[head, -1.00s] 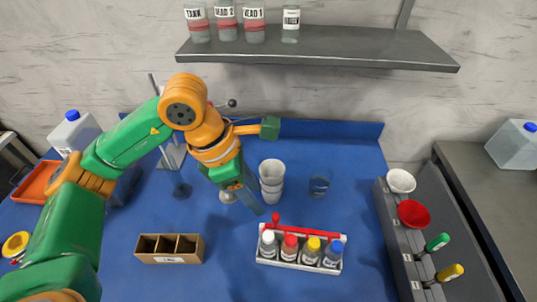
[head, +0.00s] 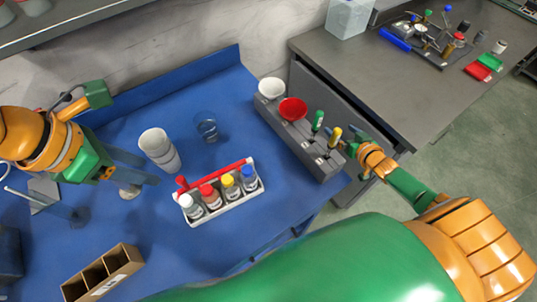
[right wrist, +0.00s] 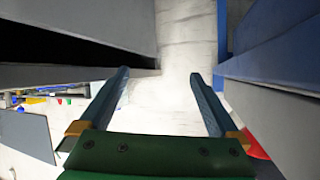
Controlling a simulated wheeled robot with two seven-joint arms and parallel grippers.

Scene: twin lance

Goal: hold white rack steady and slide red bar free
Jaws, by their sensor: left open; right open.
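The white rack (head: 228,207) stands on the blue table in the head view and holds several small bottles with white, red, yellow and blue caps. The red bar (head: 218,173) lies along the rack's far side, with a red knob at its left end. My left gripper (head: 151,172) is open and empty, left of the rack and apart from it. My right gripper (head: 353,143) is by the grey holder, well right of the rack. In the right wrist view my right gripper (right wrist: 160,73) has its fingers apart with nothing between them; rack and bar do not show there.
Stacked white cups (head: 160,150) and a glass (head: 207,128) stand behind the rack. A cardboard box (head: 103,274) is at front left. The grey holder (head: 300,135) carries a white bowl, a red bowl and two screwdrivers. Bare table lies in front of the rack.

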